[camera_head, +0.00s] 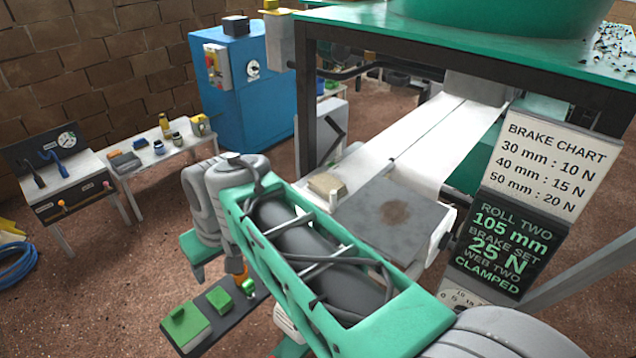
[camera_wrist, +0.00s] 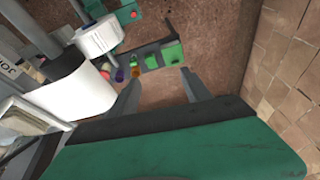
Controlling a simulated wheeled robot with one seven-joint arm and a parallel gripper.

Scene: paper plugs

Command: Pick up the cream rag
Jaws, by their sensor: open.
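The cream rag (camera_head: 327,184) looks like a small folded cream pad. It lies at the left end of the machine's bed, beside a grey stained plate (camera_head: 392,217). In the wrist view a pale cream patch (camera_wrist: 20,118) at the left edge may be the rag, but I cannot tell. My gripper (camera_wrist: 160,76) is open, with its two fingers apart and nothing between them. In the head view it hangs left of the machine, lower than the rag and apart from it, partly hidden by my arm.
A dark tray (camera_head: 228,306) with green blocks sits low under my arm; it also shows in the wrist view (camera_wrist: 168,38). White webs (camera_head: 420,140) run across the machine under a green-topped frame. A brake chart (camera_head: 552,160) stands at the right. Benches and a blue cabinet (camera_head: 240,95) stand at the back left.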

